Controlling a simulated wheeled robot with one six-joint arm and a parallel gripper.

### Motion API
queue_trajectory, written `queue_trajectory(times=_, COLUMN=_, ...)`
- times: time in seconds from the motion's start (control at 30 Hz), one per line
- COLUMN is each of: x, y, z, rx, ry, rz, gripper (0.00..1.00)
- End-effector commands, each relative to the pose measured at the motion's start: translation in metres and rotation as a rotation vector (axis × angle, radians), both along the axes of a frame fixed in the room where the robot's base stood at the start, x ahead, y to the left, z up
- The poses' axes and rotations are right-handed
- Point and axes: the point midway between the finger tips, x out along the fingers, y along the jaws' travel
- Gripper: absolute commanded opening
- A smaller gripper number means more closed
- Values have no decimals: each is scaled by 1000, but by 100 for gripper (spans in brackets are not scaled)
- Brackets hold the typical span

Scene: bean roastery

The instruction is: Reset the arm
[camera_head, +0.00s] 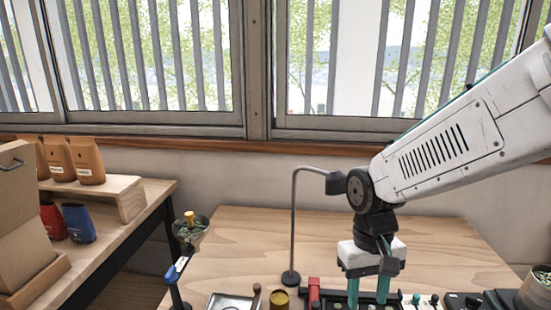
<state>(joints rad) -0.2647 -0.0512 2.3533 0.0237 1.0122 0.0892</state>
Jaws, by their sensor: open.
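My white arm comes in from the right edge of the head view and bends down at a dark wrist joint. My gripper (368,290) hangs at its end with two teal fingers pointing down. The fingers are apart, and I see nothing between them. They are over the front part of the wooden table (240,235), in front of a dark tray area. The fingertips reach close to the lower picture edge, so I cannot tell whether they touch anything.
A bent metal lamp stand (293,220) rises just left of my gripper. A metal tray (232,301), a yellow-topped tin (279,298) and a red item (314,292) line the front. A shelf of bags (88,160) stands left. The table's back middle is clear.

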Motion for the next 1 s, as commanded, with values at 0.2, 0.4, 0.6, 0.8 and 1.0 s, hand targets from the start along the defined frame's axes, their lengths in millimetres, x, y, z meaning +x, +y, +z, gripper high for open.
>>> queue_trajectory(times=0.2, x=-61, y=-44, z=53, rx=10, ry=-49, rz=-25, gripper=43)
queue_trajectory(times=0.4, x=-110, y=-72, z=81, rx=14, ry=-133, rz=-74, gripper=43)
queue_trajectory(times=0.6, x=-132, y=-87, z=98, rx=17, ry=-243, rz=-134, gripper=43)
queue_trajectory(times=0.8, x=-135, y=-92, z=106, rx=17, ry=-291, rz=-162, gripper=43)
queue_trajectory(times=1.0, x=-135, y=-92, z=106, rx=17, ry=-289, rz=-162, gripper=43)
